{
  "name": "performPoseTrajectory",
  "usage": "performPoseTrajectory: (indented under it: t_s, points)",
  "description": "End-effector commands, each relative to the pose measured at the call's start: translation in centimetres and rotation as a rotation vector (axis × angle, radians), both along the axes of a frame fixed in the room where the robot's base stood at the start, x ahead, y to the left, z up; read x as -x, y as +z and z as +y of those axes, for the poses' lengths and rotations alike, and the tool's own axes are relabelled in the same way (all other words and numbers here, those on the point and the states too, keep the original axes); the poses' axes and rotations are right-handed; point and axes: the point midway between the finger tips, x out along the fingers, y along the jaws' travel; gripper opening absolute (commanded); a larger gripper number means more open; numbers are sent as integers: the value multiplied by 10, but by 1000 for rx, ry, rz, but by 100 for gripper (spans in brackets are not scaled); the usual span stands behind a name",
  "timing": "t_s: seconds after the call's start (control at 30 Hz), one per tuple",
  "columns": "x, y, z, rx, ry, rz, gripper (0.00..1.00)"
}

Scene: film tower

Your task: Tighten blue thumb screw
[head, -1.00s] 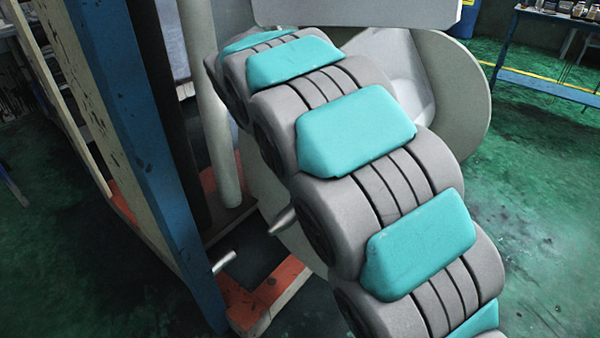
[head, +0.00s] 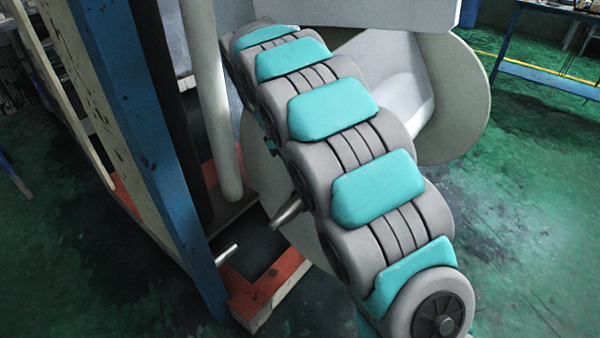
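The blue thumb screw cannot be made out in the head view. My jointed grey arm with teal pads fills the middle and covers much of what lies behind it. My gripper is not in view. A tall blue beam (head: 140,130) with worn paint stands at the left. A short metal rod (head: 227,253) sticks out near its foot. A grey metal pin with a rounded end (head: 287,211) shows just left of my arm.
A pale upright pole (head: 208,90) stands right of the beam. An orange-red base frame (head: 268,287) lies at the bottom. A large pale rounded panel (head: 462,95) is behind my arm. A blue table (head: 545,84) stands back right. Green floor (head: 530,220) is open at right.

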Motion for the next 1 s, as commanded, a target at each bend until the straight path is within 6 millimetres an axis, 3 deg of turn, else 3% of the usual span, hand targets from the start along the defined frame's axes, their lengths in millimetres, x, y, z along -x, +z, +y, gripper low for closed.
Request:
performPoseTrajectory:
  t_s: [0.5, 0.53, 0.77, 1.0]
  points:
    - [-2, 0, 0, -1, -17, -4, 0]
    - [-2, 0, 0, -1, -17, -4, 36]
    - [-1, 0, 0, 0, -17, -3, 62]
    - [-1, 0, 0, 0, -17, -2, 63]
